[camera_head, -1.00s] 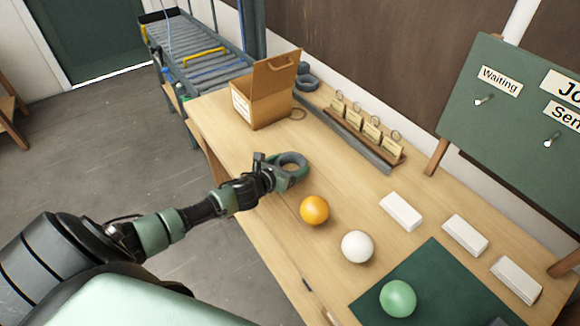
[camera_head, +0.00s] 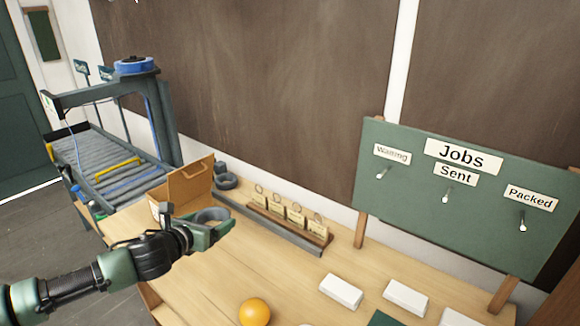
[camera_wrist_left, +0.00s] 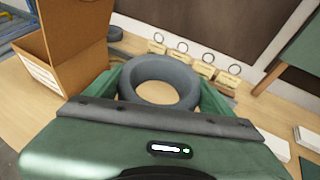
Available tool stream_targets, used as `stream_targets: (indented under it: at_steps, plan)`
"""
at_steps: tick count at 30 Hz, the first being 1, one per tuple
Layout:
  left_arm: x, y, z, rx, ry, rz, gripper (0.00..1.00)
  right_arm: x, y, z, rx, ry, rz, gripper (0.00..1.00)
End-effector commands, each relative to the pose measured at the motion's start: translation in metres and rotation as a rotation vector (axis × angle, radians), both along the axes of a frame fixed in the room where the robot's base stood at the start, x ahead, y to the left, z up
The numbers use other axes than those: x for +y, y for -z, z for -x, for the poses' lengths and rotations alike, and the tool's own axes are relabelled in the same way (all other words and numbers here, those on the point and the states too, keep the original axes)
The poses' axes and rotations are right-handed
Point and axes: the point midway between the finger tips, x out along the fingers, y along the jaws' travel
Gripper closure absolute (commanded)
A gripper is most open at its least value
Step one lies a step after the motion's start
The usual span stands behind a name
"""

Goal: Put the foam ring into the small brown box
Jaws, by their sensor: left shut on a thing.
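The grey foam ring (camera_head: 212,215) is held by my left gripper (camera_head: 207,226), above the bench and in front of the box in the head view. In the left wrist view the ring (camera_wrist_left: 160,82) sits between the green fingers, its hole facing the camera. The small brown box (camera_head: 184,186) stands at the bench's left end with its lid raised; my left gripper hides part of its front. In the left wrist view the box (camera_wrist_left: 72,56) is left of the ring, apart from it. My right gripper is not in view.
Another dark ring (camera_head: 226,181) lies behind the box. A rack of tagged cards (camera_head: 290,216) stands right of it, behind a grey rail (camera_head: 265,226). An orange ball (camera_head: 255,312) and white blocks (camera_head: 341,291) lie nearer. A roller conveyor (camera_head: 100,165) is at left.

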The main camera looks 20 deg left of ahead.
Motion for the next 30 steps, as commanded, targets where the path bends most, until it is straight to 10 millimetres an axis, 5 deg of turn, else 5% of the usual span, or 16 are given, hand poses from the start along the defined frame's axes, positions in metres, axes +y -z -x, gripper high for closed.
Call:
stream_targets:
  at_steps: [5, 10, 18, 24, 30]
  plan:
    - [-0.021, -0.008, -0.001, -0.009, -0.003, 0.012, 0.54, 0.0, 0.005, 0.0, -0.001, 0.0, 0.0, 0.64]
    - [-0.081, -0.039, 0.008, -0.021, -0.016, 0.036, 0.54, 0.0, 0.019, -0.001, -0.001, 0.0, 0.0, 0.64]
    - [-0.162, -0.094, 0.062, -0.013, -0.006, 0.031, 0.54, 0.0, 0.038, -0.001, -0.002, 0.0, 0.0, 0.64]
    - [-0.181, -0.111, 0.092, -0.005, 0.002, 0.005, 0.54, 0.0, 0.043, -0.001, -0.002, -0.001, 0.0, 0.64]
    - [-0.183, -0.114, 0.098, -0.001, 0.001, -0.002, 0.54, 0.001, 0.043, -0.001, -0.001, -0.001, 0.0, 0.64]
